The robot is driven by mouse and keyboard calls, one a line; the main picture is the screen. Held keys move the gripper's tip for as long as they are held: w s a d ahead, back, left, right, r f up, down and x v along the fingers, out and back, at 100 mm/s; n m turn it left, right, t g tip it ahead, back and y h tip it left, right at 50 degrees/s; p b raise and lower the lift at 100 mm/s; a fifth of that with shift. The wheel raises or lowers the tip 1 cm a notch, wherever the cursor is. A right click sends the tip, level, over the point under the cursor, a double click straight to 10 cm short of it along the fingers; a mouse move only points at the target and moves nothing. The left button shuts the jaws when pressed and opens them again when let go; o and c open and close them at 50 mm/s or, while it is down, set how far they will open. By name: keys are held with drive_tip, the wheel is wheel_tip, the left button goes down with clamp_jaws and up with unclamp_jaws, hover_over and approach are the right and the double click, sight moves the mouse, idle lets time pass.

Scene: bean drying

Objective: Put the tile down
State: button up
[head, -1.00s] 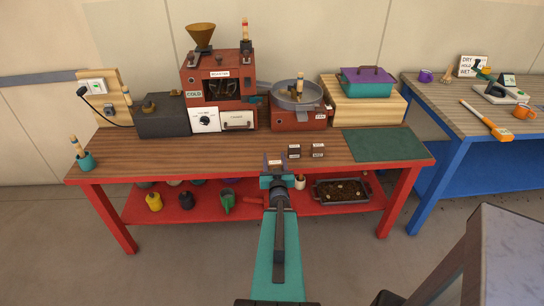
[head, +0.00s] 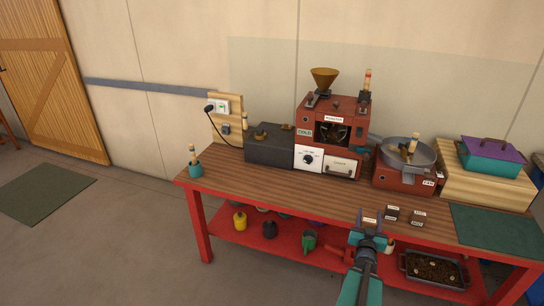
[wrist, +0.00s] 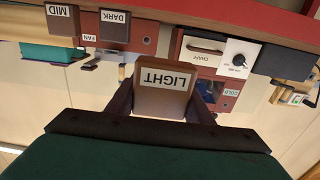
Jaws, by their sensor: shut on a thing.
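My gripper (head: 369,232) is shut on a brown tile with a white label. The tile (wrist: 164,92) reads LIGHT, upside down, in the wrist view, between the two dark fingers. In the head view it is at the front edge of the red workbench (head: 290,198). I cannot tell whether it touches the bench top. The DARK tile (wrist: 114,26) and the MID tile (wrist: 62,20) show beside it in the wrist view. In the head view these two brown tiles stand on the bench just right of my gripper, at its front edge.
The red roaster (head: 333,125) stands at the back of the bench, with the cooling pan (head: 407,155) to its right. A green mat (head: 495,228) lies at the right end. The bench top left of my gripper is clear. A lower shelf holds small cans and a tray (head: 432,268).

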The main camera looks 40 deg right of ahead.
drive_tip(key=w+a+r+n+t+y, duration=0.25)
drive_tip(key=w+a+r+y, duration=0.2)
drive_tip(key=w+a, duration=0.55)
drive_tip(key=w+a+r+n+t+y, duration=0.2)
drive_tip(key=w+a+r+n+y, duration=0.25)
drive_tip(key=w+a, duration=0.6)
drive_tip(key=w+a+r+n+t+y, duration=0.25)
drive_tip(key=w+a+r, duration=0.35)
drive_tip(key=w+a, duration=0.35)
drive_tip(key=w+a+r+n+g+y, duration=0.1)
drive_tip(key=w+a+r+n+y, duration=0.3)
drive_tip(key=a, duration=0.6)
drive_tip(key=s+a+n+y, duration=0.1)
drive_tip(key=a+n+y, duration=0.1)
drive_tip(key=a+y, duration=0.65)
drive_tip(key=s+a+f+n+g+y, duration=0.2)
drive_tip(key=s+a+n+g, duration=0.1)
drive_tip(key=a, duration=0.3)
drive_tip(key=s+a+f+n+g+y, duration=0.2)
drive_tip(key=s+a+n+g+y, duration=0.1)
drive_tip(key=a, duration=0.3)
drive_tip(key=shift+s+a+f, duration=0.15)
drive_tip(key=shift+s+f, duration=0.2)
